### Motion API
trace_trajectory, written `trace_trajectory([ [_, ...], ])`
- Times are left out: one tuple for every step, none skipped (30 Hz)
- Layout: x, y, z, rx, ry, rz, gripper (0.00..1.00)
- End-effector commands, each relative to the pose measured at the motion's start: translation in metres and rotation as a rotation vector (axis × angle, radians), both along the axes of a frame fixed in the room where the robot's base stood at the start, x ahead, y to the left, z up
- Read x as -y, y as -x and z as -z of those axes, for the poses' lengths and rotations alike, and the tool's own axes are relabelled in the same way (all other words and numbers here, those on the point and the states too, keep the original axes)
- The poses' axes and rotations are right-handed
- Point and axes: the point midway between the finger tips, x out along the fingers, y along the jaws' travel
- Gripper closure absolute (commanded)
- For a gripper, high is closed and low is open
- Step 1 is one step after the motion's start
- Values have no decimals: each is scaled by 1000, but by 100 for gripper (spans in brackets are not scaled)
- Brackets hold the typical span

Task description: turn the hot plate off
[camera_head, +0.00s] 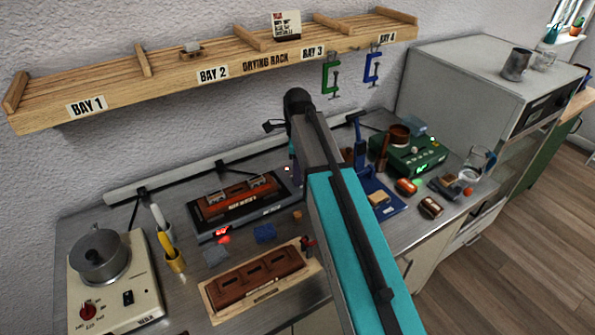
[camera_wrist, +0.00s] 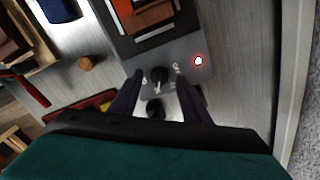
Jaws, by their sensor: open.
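The hot plate appears to be the low grey unit with a dark top (camera_head: 209,236), with brown wooden parts lying on it. In the wrist view its grey panel (camera_wrist: 203,76) carries a black knob (camera_wrist: 159,74) with small white marks around it and a lit red-and-white lamp (camera_wrist: 198,61). My gripper (camera_wrist: 158,80) is open, its two dark fingers on either side of the knob. I cannot tell whether they touch it. The knob's exact setting is too small to read. In the head view my arm hides most of the gripper.
A cream unit (camera_head: 130,304) with a metal pot (camera_head: 100,255) and red knob stands at the left. A brown wooden block (camera_head: 255,280) lies in front. A green device (camera_head: 405,155) stands at the right. The drying rack (camera_head: 150,92) hangs above on the wall.

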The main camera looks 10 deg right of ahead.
Motion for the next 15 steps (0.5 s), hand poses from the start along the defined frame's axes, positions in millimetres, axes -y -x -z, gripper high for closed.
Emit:
trace_trajectory([
  [0, 0, 3, 0, 0, 0, 57],
  [0, 0, 4, 0, 0, 0, 57],
  [0, 0, 6, 0, 0, 0, 57],
  [0, 0, 7, 0, 0, 0, 57],
  [0, 0, 8, -1, 0, -1, 57],
  [0, 0, 8, 0, 0, -1, 57],
  [0, 0, 8, 0, 0, -1, 57],
  [0, 0, 9, 0, 0, -1, 57],
  [-1, 0, 9, 0, 0, -1, 57],
  [-1, 0, 9, 0, 0, -1, 57],
  [-1, 0, 9, 0, 0, -1, 57],
  [-1, 0, 9, 0, 0, -1, 57],
  [-1, 0, 8, 0, 0, -1, 57],
  [-1, 0, 8, 0, 0, -1, 57],
  [-1, 0, 8, 0, 0, -1, 60],
])
